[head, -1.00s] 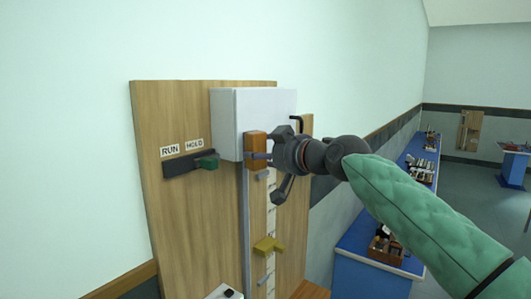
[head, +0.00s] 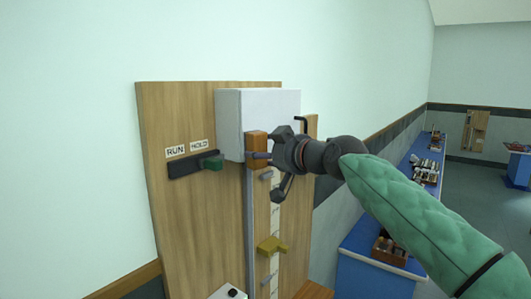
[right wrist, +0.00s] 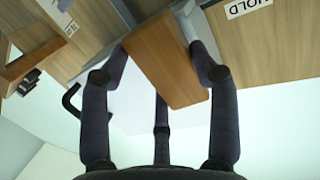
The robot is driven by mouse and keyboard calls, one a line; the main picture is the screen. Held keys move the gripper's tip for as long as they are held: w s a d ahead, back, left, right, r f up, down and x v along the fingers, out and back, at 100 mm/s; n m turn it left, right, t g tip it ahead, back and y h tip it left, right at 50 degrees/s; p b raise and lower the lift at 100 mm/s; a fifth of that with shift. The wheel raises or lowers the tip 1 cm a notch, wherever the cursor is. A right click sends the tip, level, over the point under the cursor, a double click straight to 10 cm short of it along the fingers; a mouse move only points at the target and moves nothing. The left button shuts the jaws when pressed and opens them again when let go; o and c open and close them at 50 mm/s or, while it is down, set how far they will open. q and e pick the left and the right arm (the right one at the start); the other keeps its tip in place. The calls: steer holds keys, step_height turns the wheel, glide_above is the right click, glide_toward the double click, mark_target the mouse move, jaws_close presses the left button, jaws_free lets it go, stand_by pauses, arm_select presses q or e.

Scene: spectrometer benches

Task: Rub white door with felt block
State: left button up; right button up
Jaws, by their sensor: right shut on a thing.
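The white door (head: 272,112) is the front of a white box on a wooden panel. My right gripper (head: 266,154) is shut on an orange-brown felt block (head: 256,148). The block is at the lower left part of the door; I cannot tell for sure if it touches. In the right wrist view, the block (right wrist: 168,62) sits between the fingers, with a pale surface, likely the door (right wrist: 128,100), behind it. Block and gripper hide part of the door. My left gripper is not in view.
A black handle (head: 301,124) stands right of the door. A blue bench (head: 375,270) is at right.

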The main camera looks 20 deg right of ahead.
steer(key=shift+w+d+b, duration=0.15)
steer(key=shift+w+d, duration=0.3)
steer(key=shift+d, duration=0.4)
steer(key=shift+w+d+b, duration=0.15)
steer(key=shift+w+d, duration=0.3)
steer(key=shift+d, duration=0.4)
steer(key=shift+s+a, duration=0.35)
steer(key=shift+a, duration=0.45)
steer(key=shift+s+a, duration=0.35)
steer(key=shift+a, duration=0.45)
steer(key=shift+s+a, duration=0.1)
steer(key=shift+a, duration=0.1)
steer(key=shift+f, duration=0.1)
steer(key=shift+s, duration=0.1)
steer(key=shift+d+f+b+v, duration=0.15)
steer(key=shift+b+v, duration=0.3)
steer(key=shift+v, duration=0.5)
steer(key=shift+d+f+b+v, duration=0.15)
steer(key=shift+b+v, duration=0.3)
steer(key=shift+v, duration=0.5)
steer(key=shift+d+f+b+v, duration=0.15)
steer(key=shift+b+v, duration=0.3)
steer(key=shift+v, duration=0.5)
steer(key=shift+a+r, duration=0.1)
